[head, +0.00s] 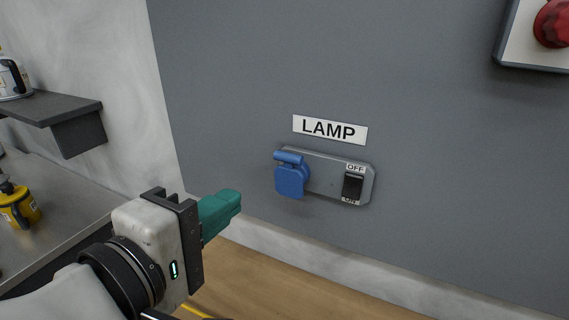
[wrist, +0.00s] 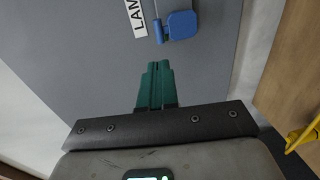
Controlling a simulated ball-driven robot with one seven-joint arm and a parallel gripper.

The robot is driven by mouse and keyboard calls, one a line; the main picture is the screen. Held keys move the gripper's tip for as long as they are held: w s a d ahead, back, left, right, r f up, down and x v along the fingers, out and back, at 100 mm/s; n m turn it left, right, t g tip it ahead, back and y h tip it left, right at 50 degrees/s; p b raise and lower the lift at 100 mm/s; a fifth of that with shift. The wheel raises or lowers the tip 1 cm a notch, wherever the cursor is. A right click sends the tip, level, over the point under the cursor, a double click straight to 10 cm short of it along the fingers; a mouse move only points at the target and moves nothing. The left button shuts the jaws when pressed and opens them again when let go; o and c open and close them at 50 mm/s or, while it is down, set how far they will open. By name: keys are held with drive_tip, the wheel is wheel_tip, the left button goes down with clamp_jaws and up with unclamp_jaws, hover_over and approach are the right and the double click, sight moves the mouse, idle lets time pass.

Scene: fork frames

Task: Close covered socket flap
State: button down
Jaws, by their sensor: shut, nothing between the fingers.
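The covered socket (head: 306,174) is blue and sits at the left end of a grey plate on the wall. Its square blue flap (head: 289,182) hangs down from a hinge bar at the top. I cannot tell whether the flap lies fully against the socket. The flap also shows at the top of the wrist view (wrist: 182,25). My gripper (head: 238,197) has green fingers, which are shut and empty. It is to the left of the flap and a little lower in the head view, apart from it. The fingertips also show in the wrist view (wrist: 158,66), short of the flap.
A black switch (head: 353,187) marked OFF is on the right of the plate, under a LAMP label (head: 330,129). A red button box (head: 522,45) is at upper right. A shelf (head: 55,108) and a counter (head: 70,205) stand at left. The wall around the plate is clear.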

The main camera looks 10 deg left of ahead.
sight(287, 159)
drive_tip(key=p+x, duration=0.3)
drive_tip(key=x, duration=1.1)
drive_tip(key=shift+w+d+r, duration=0.1)
drive_tip(key=shift+w, duration=0.15)
drive_tip(key=shift+s+p, duration=0.1)
drive_tip(key=shift+p, duration=0.25)
